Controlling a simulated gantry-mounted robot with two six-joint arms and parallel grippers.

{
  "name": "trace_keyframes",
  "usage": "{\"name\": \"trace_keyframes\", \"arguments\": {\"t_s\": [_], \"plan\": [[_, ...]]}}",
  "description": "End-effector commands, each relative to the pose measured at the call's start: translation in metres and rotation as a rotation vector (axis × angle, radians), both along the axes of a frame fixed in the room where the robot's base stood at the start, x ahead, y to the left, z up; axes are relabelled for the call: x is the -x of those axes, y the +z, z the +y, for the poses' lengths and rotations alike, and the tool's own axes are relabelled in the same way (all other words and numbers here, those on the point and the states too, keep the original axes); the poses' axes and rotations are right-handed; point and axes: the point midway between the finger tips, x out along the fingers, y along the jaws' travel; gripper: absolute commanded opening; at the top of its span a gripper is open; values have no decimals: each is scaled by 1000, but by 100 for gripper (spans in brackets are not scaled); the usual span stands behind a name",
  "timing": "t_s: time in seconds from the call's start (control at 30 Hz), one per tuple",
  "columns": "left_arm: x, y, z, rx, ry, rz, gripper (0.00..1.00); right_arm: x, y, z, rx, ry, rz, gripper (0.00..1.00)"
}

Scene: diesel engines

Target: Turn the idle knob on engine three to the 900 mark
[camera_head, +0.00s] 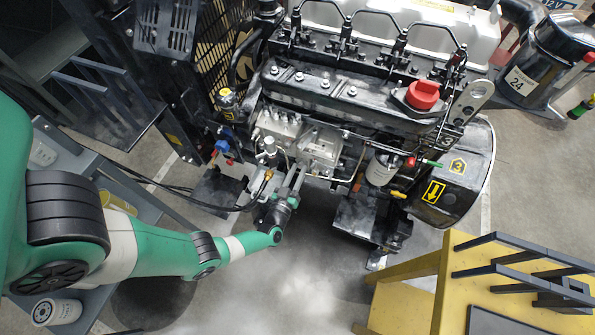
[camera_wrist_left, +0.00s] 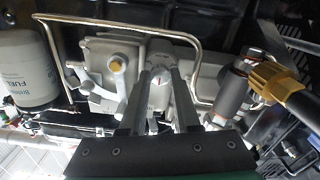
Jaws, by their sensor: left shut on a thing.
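The fingers hide most of the knob. I cannot read any 900 mark or scale. My right gripper is not in view.
A bent metal pipe (camera_wrist_left: 120,24) frames the housing closely. A white fuel filter (camera_wrist_left: 27,68) hangs at left, and a brass fitting with a dark hose (camera_wrist_left: 278,80) sits at right. A yellow cart (camera_head: 440,290) stands lower right.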

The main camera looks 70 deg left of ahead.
Motion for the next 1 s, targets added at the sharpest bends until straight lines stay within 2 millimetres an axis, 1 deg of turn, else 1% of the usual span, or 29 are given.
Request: {"name": "trace_keyframes", "arguments": {"t_s": [0.03,0.17,0.2,0.47,0.57,0.67,0.8,0.9,1.0], "plan": [[0,1,0,-1,0,-2,36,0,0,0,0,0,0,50],[0,1,0,-1,0,-2,59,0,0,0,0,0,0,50],[0,0,0,0,0,-1,60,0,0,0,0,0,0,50],[0,0,-1,1,0,-1,60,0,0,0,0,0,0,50],[4,1,-6,1,-2,0,60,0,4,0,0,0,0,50],[15,2,-19,2,-6,2,60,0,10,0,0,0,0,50],[38,3,-45,0,-11,3,60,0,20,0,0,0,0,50],[52,2,-62,1,-10,0,60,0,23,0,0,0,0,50],[63,1,-73,1,-9,-1,60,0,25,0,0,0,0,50]]}}
